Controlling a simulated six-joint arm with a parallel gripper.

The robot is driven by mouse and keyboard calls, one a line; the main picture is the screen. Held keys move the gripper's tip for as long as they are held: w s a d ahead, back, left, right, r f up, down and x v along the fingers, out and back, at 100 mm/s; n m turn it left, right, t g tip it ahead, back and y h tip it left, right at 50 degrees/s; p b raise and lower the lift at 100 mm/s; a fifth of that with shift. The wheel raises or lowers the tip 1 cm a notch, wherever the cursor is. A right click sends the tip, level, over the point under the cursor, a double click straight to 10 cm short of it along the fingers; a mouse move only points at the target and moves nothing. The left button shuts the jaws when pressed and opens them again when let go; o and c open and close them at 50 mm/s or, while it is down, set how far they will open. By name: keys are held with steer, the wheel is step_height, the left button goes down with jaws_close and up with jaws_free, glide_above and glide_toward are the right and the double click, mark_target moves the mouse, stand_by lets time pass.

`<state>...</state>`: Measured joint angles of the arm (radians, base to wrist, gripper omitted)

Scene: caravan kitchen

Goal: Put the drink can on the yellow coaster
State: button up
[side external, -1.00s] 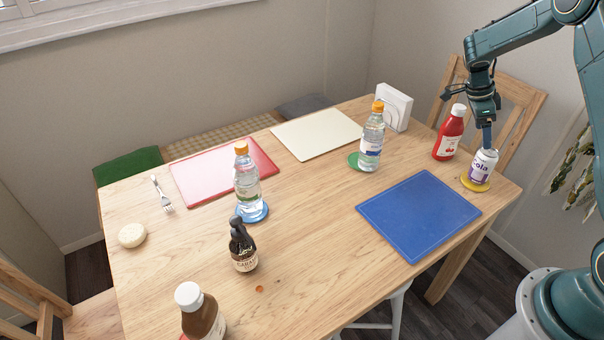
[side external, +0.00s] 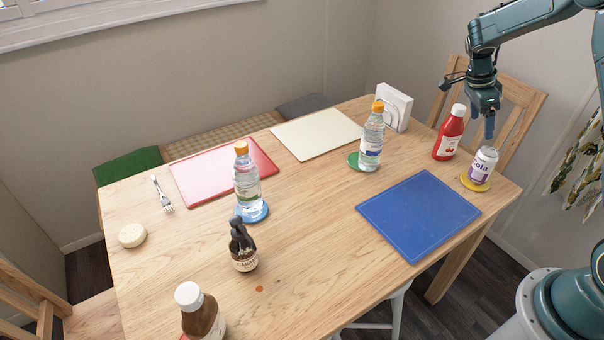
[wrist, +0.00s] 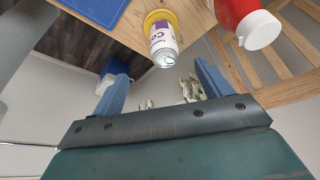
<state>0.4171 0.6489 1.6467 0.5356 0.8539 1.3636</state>
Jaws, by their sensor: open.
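The drink can (side external: 482,166), white and purple with a silver top, stands upright on the yellow coaster (side external: 467,184) at the table's right corner. In the wrist view the can (wrist: 163,40) also stands on the yellow coaster (wrist: 150,17), ahead of the fingers. My gripper (side external: 489,126) is above the can, open and empty. Its two blue fingers are spread apart in the wrist view (wrist: 160,82), with nothing between them and clear of the can.
A red ketchup bottle (side external: 449,135) stands close left of the can. A blue board (side external: 418,214) lies nearer the camera. Water bottles stand on a green coaster (side external: 353,160) and a blue coaster (side external: 262,214). A napkin holder (side external: 395,104) stands behind.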

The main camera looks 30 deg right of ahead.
steer(key=s+a+r+n+t, duration=0.2)
steer(key=s+a+r+n, duration=0.1)
steer(key=a+r+n, duration=0.4)
steer(key=s+a+r+n+t, duration=0.2)
steer(key=s+a+r+n, duration=0.25)
steer(key=a+r, duration=0.45)
steer(key=s+a+r+n+t+y, duration=0.1)
steer(key=s+a+n+t+y, duration=0.2)
steer(key=s+a+n, duration=0.9)
steer(key=shift+s+a+r+n+t, duration=0.15)
steer(key=shift+s+r+n+t, duration=0.3)
steer(key=shift+s+n, duration=0.5)
steer(key=shift+s, duration=0.15)
